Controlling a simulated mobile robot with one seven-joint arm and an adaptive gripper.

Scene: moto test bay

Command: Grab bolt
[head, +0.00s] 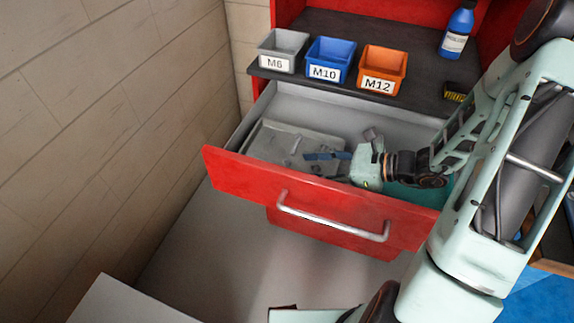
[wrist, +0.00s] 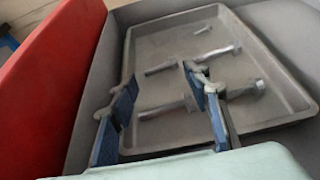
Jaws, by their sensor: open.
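Several grey metal bolts lie in a shallow grey tray (head: 265,143) inside the open red drawer; the tray also shows in the wrist view (wrist: 280,75). One long bolt (wrist: 220,50) lies beyond my fingertips. Another bolt (wrist: 165,109) lies nearer, running behind the right finger, which hides part of it. A small bolt (wrist: 201,30) lies near the tray's far end. My gripper (head: 315,166) is inside the drawer over the tray, with blue fingers; in the wrist view (wrist: 160,85) it is open with nothing held. I cannot tell the exact height of the fingertips above the bolts.
The red drawer front (head: 240,183) and grey drawer walls surround my gripper. On the dark shelf above stand bins M6 (head: 283,49), M10 (head: 330,60) and M12 (head: 382,70), plus a blue bottle (head: 457,30).

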